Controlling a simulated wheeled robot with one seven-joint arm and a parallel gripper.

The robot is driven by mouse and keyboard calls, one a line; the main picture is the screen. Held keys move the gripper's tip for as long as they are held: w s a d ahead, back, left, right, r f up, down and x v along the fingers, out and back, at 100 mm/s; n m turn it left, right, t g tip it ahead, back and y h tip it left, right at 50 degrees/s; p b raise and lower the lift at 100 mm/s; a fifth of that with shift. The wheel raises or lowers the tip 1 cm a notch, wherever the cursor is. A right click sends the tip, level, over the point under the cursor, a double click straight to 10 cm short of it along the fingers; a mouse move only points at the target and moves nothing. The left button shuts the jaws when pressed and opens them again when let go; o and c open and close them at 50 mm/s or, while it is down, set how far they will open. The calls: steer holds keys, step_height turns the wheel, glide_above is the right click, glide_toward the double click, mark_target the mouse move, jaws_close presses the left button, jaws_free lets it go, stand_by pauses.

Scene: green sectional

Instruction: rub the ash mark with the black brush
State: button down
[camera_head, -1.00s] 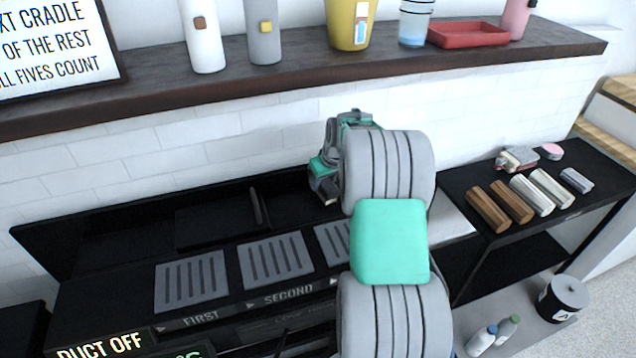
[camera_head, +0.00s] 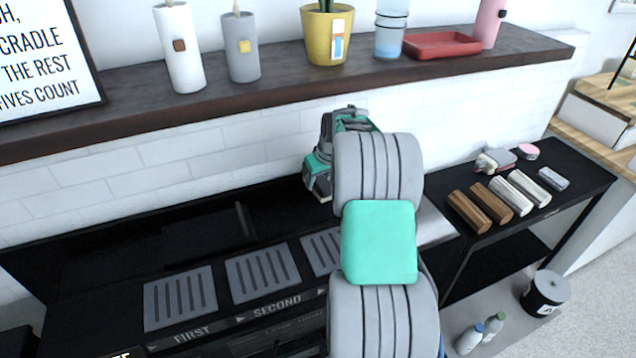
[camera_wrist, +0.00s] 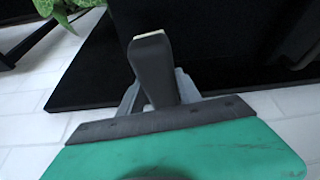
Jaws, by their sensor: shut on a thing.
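My gripper (camera_head: 322,180) is in front of the white tiled wall, above the right part of the black counter. In the wrist view, a dark block with a pale end (camera_wrist: 152,65) sits between the grey fingers; it appears to be the black brush, and my gripper is shut on it. In the head view my own arm hides most of the gripper, and only a small dark, brownish-ended part shows below it. I cannot make out the ash mark in either view. Whether the brush touches a surface cannot be told.
A dark shelf (camera_head: 130,118) with bottles, a yellow pot (camera_head: 328,38) and a red tray (camera_head: 443,46) runs above. Grey slotted plates (camera_head: 262,274) lie on the counter. A black side table (camera_head: 570,190) at right holds several wooden and white blocks. A black canister (camera_head: 546,292) stands lower right.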

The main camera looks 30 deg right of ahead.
steer(key=shift+r+p, duration=0.4)
steer(key=shift+r, duration=0.75)
steer(key=shift+r, duration=0.1)
